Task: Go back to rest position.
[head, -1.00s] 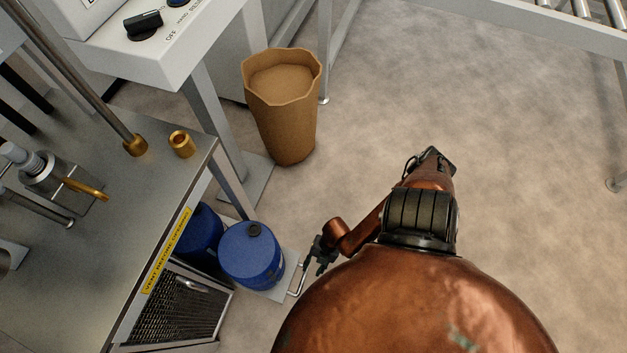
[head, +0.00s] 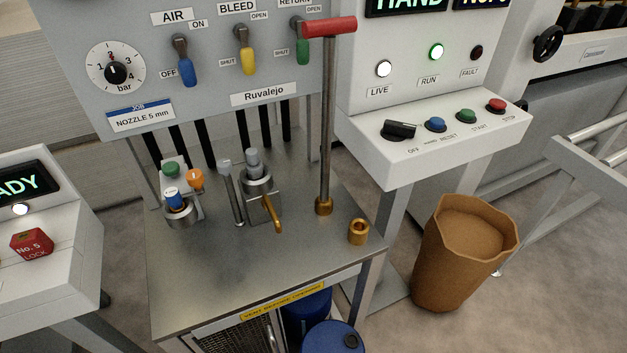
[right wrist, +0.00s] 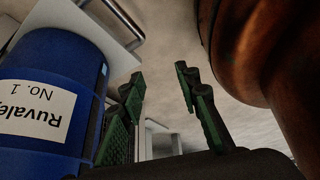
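My right gripper (right wrist: 160,95) shows in the right wrist view, its two green-padded fingers apart with nothing between them. A blue drum labelled "Ruvalejo No. 1" (right wrist: 45,90) stands close on the left of that view, beside the gripper. Neither gripper shows in the head view now. My left gripper is not seen in any current frame.
In the head view a steel bench (head: 250,275) carries a T-handled rod (head: 326,120), a brass collar (head: 358,232) and fittings. Blue drums (head: 332,338) stand below. A brown bin (head: 462,250) stands right of the bench. A switch panel (head: 210,60) rises behind.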

